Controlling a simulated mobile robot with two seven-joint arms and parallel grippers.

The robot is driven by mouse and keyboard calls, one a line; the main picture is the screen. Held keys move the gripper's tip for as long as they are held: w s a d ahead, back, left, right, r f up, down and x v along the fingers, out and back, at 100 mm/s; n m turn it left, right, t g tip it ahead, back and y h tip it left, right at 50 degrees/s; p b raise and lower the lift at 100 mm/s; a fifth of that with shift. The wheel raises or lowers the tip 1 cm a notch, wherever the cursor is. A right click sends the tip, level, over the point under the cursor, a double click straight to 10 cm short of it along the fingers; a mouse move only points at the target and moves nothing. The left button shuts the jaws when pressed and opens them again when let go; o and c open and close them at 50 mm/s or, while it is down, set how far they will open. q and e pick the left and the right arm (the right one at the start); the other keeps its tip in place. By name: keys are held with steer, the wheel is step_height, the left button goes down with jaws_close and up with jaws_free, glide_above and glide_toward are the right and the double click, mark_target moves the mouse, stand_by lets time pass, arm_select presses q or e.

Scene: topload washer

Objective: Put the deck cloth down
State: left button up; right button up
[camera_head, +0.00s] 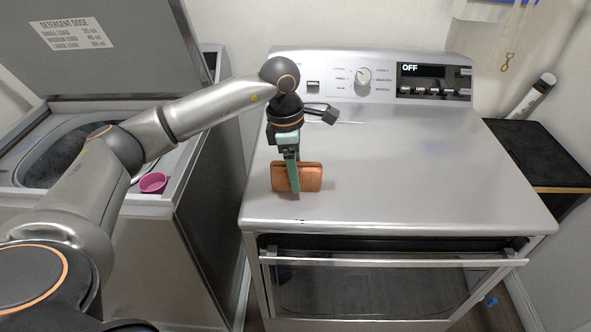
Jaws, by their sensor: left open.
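A brown, block-like folded thing, which I take to be the deck cloth (311,178), is near the front left of the dryer's grey top (420,170). It appears to rest on that top. My left gripper (292,182) points down over it, with a green finger crossing its front face. The jaws are open, and the finger behind the cloth is hidden. I cannot tell whether the fingers touch it. My right gripper is not in view.
The topload washer (190,190) stands at left with its lid (110,45) raised. A magenta cup (153,183) sits on its rim. The dryer's control panel (375,77) reads OFF. The dryer top is clear to the right, and a black-topped surface (540,150) lies beyond.

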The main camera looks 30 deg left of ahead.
arm_select(q)
step_height(320, 180, up, 12)
steer(key=a, duration=0.1)
steer(key=shift+s+a, duration=0.15)
steer(key=shift+s, duration=0.2)
steer(key=shift+f, duration=0.15)
